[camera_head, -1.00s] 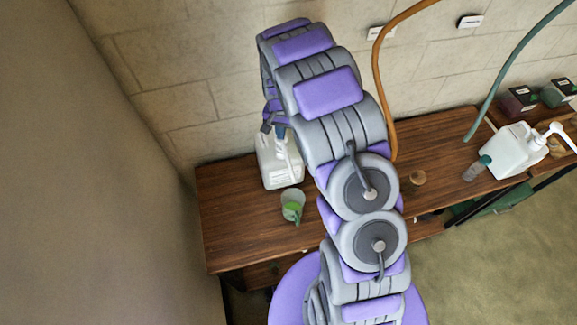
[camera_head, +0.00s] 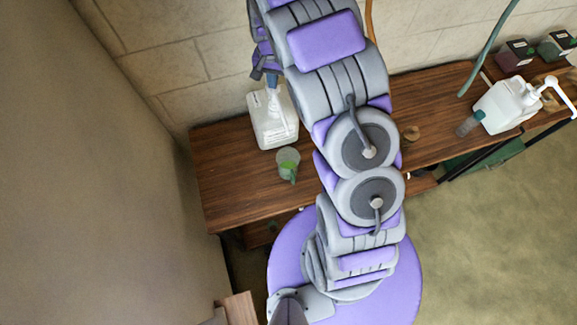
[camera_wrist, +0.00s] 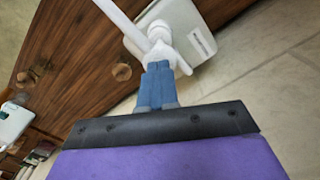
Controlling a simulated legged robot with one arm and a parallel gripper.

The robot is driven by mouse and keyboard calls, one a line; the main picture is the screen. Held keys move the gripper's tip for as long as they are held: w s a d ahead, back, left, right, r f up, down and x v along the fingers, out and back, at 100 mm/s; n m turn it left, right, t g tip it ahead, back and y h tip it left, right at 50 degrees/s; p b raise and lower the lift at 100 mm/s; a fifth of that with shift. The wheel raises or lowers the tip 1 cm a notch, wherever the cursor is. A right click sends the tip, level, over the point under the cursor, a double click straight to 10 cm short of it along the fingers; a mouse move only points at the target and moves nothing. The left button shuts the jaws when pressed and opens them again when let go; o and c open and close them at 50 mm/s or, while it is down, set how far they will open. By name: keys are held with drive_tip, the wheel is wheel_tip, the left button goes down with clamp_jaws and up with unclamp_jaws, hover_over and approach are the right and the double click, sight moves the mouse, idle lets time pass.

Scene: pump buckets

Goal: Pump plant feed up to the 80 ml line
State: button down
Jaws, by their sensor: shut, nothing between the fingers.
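A white, translucent jug (camera_head: 270,118) stands at the left of the wooden bench, against the wall. Its white pump head (camera_wrist: 158,42) and spout show close up in the wrist view. My gripper (camera_head: 272,82) is shut and empty, above the jug's pump; its blue fingers (camera_wrist: 158,85) point at the pump head, and I cannot tell whether they touch it. A small clear cup (camera_head: 287,162) with green in or on it stands in front of the jug. The cup's level and line are too small to read. My arm hides part of the bench.
A second white pump jug (camera_head: 505,105) stands at the right, with a grey bottle (camera_head: 469,124) beside it. Dark boxes (camera_head: 515,54) stand behind. A small round brown object (camera_head: 411,133) lies on the wooden bench (camera_head: 225,185). The bench's left front is clear.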

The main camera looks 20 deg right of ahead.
drive_tip(key=shift+f, duration=0.1)
idle(0.4)
drive_tip(key=shift+f, duration=0.4)
drive_tip(key=shift+f+b, duration=0.65)
drive_tip(key=shift+f, duration=1.2)
drive_tip(key=shift+r, duration=0.1)
idle(0.3)
drive_tip(key=shift+r+p, duration=0.35)
drive_tip(key=shift+r, duration=1.95)
drive_tip(key=shift+r+p, duration=0.45)
drive_tip(key=shift+r, duration=2)
